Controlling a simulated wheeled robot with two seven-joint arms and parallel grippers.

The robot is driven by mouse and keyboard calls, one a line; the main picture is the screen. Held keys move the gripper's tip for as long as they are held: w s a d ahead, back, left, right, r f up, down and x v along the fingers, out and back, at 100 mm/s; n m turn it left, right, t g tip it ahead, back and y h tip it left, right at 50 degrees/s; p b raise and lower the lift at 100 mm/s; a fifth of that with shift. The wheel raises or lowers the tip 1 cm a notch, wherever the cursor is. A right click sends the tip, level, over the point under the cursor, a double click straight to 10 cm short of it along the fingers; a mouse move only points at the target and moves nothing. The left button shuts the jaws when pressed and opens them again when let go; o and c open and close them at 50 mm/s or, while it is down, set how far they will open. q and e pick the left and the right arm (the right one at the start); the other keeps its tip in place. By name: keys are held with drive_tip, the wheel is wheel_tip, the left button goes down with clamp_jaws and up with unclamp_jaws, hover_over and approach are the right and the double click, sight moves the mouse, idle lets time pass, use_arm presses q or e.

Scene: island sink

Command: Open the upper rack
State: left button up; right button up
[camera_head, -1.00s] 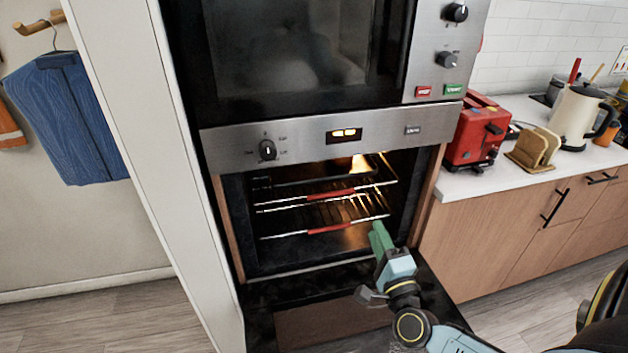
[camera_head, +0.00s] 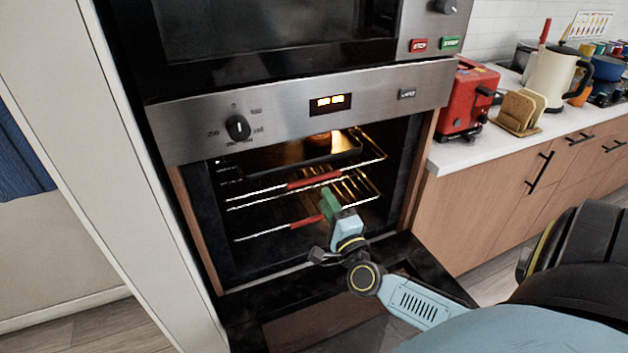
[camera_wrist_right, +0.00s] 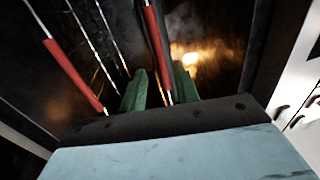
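The oven (camera_head: 240,115) stands open, its dark door folded down. The upper rack (camera_head: 314,179) is a wire rack with a red front strip, inside the cavity. The lower rack (camera_head: 305,222) has a similar strip, its right part hidden by my gripper. My right gripper (camera_head: 329,198) has green fingers, apart, in front of the racks. In the right wrist view, the fingers (camera_wrist_right: 158,90) stand either side of the line of the upper rack's red strip (camera_wrist_right: 157,40); I cannot tell whether they touch it. The lower rack's strip (camera_wrist_right: 72,73) is to the left. My left gripper is out of view.
The lowered oven door (camera_head: 420,268) lies below my right arm. A dark tray (camera_head: 290,157) sits high in the oven. A red toaster (camera_head: 466,100) and a toast holder (camera_head: 520,113) stand on the counter at right. A white panel (camera_head: 130,150) borders the oven at left.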

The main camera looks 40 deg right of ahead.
sight(316, 181)
drive_tip(key=x, duration=0.8)
clamp_jaws()
